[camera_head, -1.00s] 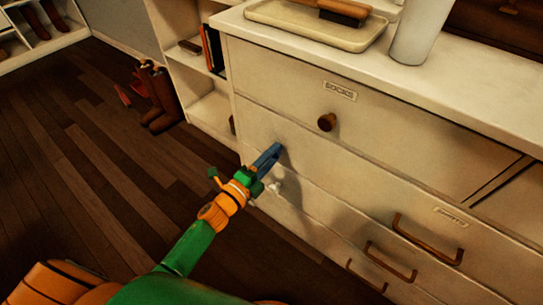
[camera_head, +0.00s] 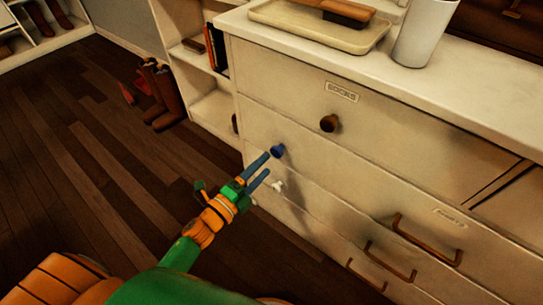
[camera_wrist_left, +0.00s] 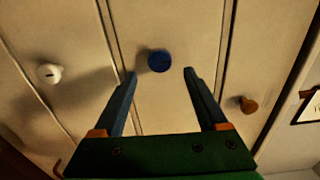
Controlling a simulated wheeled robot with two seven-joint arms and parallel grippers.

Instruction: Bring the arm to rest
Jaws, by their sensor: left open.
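My left gripper (camera_head: 263,171) is open and empty in front of the dresser (camera_head: 400,150). Its two blue fingers point at the drawer front below the one labelled SOCKS. A round blue knob (camera_head: 278,151) sits on that drawer, just past the fingertips. In the left wrist view the fingers (camera_wrist_left: 160,80) stand apart, with the blue knob (camera_wrist_left: 159,61) ahead between them and not gripped. My green and orange left arm (camera_head: 185,252) reaches in from the lower left. My right gripper is not in view.
A brown knob (camera_head: 329,123) is on the SOCKS drawer and a white knob (camera_head: 278,185) is lower down. Bar handles (camera_head: 392,261) stick out at the right. A tray (camera_head: 320,30) and a white cup (camera_head: 424,35) stand on top. Boots (camera_head: 160,95) stand on the otherwise open floor at left.

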